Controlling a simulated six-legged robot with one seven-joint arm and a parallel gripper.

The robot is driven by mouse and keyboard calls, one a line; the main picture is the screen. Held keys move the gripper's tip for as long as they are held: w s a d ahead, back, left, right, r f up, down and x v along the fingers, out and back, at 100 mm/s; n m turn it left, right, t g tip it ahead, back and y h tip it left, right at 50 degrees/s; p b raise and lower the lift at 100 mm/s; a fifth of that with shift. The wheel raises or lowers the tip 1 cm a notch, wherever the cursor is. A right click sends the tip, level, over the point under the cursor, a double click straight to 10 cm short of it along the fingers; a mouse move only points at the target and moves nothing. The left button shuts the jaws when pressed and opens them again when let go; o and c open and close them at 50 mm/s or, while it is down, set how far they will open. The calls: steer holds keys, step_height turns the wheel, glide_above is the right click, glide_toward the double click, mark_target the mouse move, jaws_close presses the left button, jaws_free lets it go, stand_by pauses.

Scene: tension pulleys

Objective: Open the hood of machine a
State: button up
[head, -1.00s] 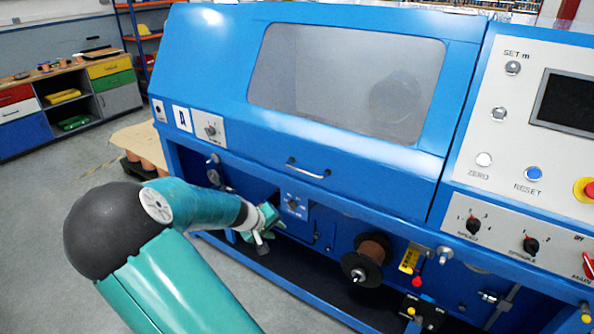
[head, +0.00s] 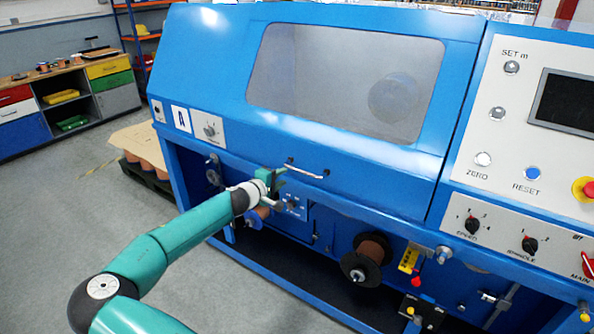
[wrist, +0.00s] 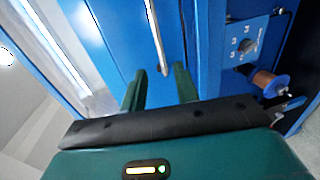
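Machine A is blue, with an "A" label (head: 181,119) on its left front. Its blue hood (head: 215,75) is closed and has a large translucent window (head: 345,80). A metal bar handle (head: 307,171) sits on the hood's lower front edge. My gripper (head: 277,176) is just left of and slightly below the handle in the head view. In the wrist view, the fingers of my gripper (wrist: 158,88) are apart with nothing between them, and the handle (wrist: 157,40) lies ahead of them, its near end close to the fingertip gap.
A knob panel (wrist: 246,40) and a copper spool (wrist: 268,82) are to the right in the wrist view. A control panel (head: 520,150) stands right of the hood. A spool (head: 370,255) sits below the hood. Floor at left (head: 80,200) is clear.

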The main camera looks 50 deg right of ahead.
mark_target(296, 170)
steer(key=x, duration=1)
steer(key=shift+d, duration=0.1)
steer(key=shift+c, duration=0.2)
jaws_close()
